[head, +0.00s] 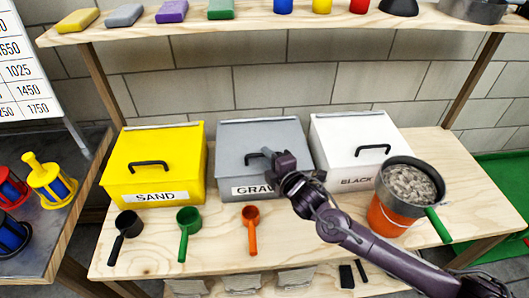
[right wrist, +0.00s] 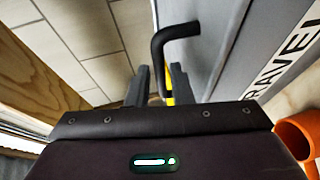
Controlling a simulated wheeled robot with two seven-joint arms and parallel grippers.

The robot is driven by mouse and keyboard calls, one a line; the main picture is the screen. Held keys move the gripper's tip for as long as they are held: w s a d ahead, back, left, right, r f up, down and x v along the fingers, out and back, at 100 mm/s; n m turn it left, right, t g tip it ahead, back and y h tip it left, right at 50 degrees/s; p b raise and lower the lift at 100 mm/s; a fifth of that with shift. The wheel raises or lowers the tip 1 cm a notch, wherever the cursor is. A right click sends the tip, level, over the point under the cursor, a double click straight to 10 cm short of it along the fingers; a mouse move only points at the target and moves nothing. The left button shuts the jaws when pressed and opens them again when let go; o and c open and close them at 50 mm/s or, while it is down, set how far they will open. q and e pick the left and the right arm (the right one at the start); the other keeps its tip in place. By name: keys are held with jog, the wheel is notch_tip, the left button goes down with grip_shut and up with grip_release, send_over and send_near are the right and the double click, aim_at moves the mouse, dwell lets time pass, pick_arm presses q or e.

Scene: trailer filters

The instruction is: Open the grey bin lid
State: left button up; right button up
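The grey bin (head: 235,168), labelled GRAVEL, stands between the yellow and white bins. Its lid (head: 240,132) is shut. My right gripper (head: 267,153) is over the lid at its handle and covers most of the handle in the head view. In the right wrist view, the black bent handle (right wrist: 158,52) runs down between the two fingers of my right gripper (right wrist: 160,70). A gap shows between the fingers, and they look open around the handle. Whether either finger touches it is unclear. My left gripper is not in view.
The yellow SAND bin (head: 130,175) and white bin (head: 340,135) flank the grey one. Black, green (head: 189,220) and orange (head: 250,215) scoops lie in front. An orange bucket (head: 385,218) with a gravel-filled pan (head: 408,185) stands right. A shelf (head: 250,24) crosses above.

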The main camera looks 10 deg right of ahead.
jog(key=shift+x, duration=1.1)
grip_shut()
